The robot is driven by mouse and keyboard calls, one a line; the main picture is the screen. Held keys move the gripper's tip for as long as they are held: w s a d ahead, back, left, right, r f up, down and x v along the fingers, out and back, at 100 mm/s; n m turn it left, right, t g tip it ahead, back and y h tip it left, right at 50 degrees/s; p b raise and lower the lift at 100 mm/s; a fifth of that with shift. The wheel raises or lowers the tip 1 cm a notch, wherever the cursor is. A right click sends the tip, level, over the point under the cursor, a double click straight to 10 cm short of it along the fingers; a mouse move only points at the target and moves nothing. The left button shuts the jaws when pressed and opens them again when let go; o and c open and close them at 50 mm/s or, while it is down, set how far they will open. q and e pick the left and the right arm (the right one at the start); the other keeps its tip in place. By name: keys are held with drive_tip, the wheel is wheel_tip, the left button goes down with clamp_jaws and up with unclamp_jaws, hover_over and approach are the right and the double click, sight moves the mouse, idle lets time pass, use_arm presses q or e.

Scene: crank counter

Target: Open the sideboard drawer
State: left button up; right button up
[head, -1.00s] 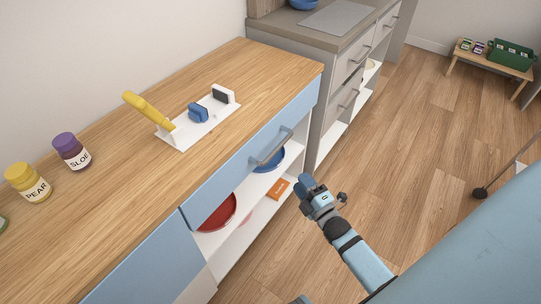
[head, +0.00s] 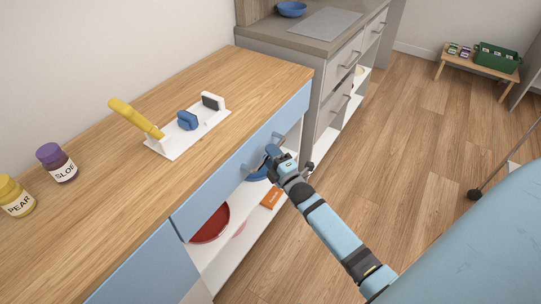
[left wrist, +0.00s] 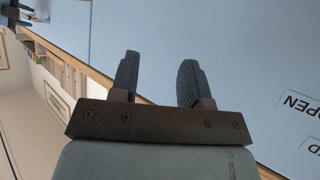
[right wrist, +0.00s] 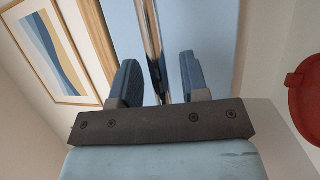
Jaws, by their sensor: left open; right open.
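The sideboard drawer has a light blue front (head: 212,194) under the wooden top, and it looks shut, in line with the top's edge. Its grey bar handle (head: 247,168) is partly hidden by my right gripper (head: 271,154), which is at the handle. In the right wrist view, the shiny handle bar (right wrist: 152,42) runs lengthwise between the two fingers of my right gripper (right wrist: 158,78), which stand apart with gaps. My left gripper (left wrist: 160,75) is open and empty in the left wrist view, facing a light blue panel; it is outside the head view.
Below the drawer, an open shelf holds a red bowl (head: 211,226) and an orange box (head: 271,198). On top stand a white rack (head: 177,147) with a yellow lever and two jars. A grey counter (head: 318,43) adjoins the far end.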

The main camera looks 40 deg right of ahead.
use_arm(q)
drive_tip(key=shift+r, duration=0.1)
use_arm(e)
drive_tip(key=shift+w, duration=0.2)
drive_tip(key=shift+c, duration=0.4)
clamp_jaws()
drive_tip(key=shift+s, duration=0.1)
use_arm(q)
drive_tip(key=shift+s+a+r+g+p, duration=0.15)
drive_tip(key=shift+a+r+g+p, duration=0.2)
drive_tip(key=shift+p, duration=1.4)
drive_tip(key=shift+s+a+r+g+p, duration=0.15)
drive_tip(key=shift+r+p, duration=0.25)
drive_tip(key=shift+p, duration=1.3)
use_arm(e)
drive_tip(key=s+d, duration=0.4)
drive_tip(key=s, duration=0.7)
drive_tip(key=s+d, duration=0.5)
drive_tip(key=s, duration=0.6)
drive_tip(key=shift+o, duration=0.4)
unclamp_jaws()
